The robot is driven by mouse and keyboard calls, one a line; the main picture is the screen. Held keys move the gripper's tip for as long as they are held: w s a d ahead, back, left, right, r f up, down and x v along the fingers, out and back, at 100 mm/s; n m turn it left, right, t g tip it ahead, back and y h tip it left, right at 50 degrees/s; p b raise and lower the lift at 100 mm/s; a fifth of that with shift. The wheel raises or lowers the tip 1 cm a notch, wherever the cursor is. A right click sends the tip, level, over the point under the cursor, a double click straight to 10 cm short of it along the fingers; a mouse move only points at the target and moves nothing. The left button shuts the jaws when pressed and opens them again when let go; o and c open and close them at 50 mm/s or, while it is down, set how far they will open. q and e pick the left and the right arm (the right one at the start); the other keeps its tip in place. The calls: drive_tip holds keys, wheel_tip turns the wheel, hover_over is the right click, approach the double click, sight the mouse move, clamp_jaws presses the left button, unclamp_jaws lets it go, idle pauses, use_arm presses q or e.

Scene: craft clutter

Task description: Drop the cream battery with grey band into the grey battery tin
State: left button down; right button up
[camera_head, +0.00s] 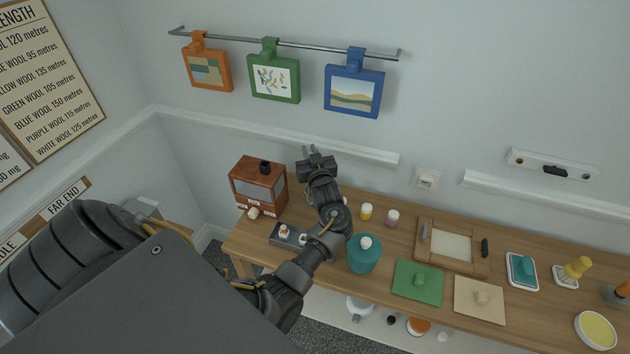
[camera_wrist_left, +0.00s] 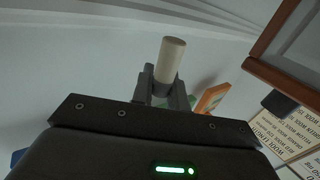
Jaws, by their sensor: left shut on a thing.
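My left gripper (camera_head: 309,154) is raised above the back of the workbench, close to the wall. In the left wrist view its fingers (camera_wrist_left: 164,90) are shut on a cream cylinder, the battery (camera_wrist_left: 170,58). The battery sticks out past the fingertips; its lower end lies between the fingers, and I cannot make out its grey band. A low dark grey container (camera_head: 290,237) with small pale items lies on the bench below the arm. I cannot tell whether it is the grey battery tin. My right gripper is not in view.
A wooden box with windows (camera_head: 258,186) stands left of the gripper, with a small cream piece (camera_head: 253,213) in front. A teal bottle (camera_head: 364,256), small jars (camera_head: 367,211) and a green board (camera_head: 417,283) lie to the right. Framed pictures (camera_head: 275,80) hang above.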

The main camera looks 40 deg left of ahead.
use_arm(q)
wheel_tip(320, 180, down, 6)
drive_tip(key=b, duration=0.5)
drive_tip(key=c, duration=1.3)
unclamp_jaws()
drive_tip(key=shift+d, duration=0.15)
drive_tip(key=b+v, duration=0.2)
drive_tip(key=v, duration=0.5)
drive_tip(key=shift+s, duration=0.15)
drive_tip(key=shift+r, duration=0.1)
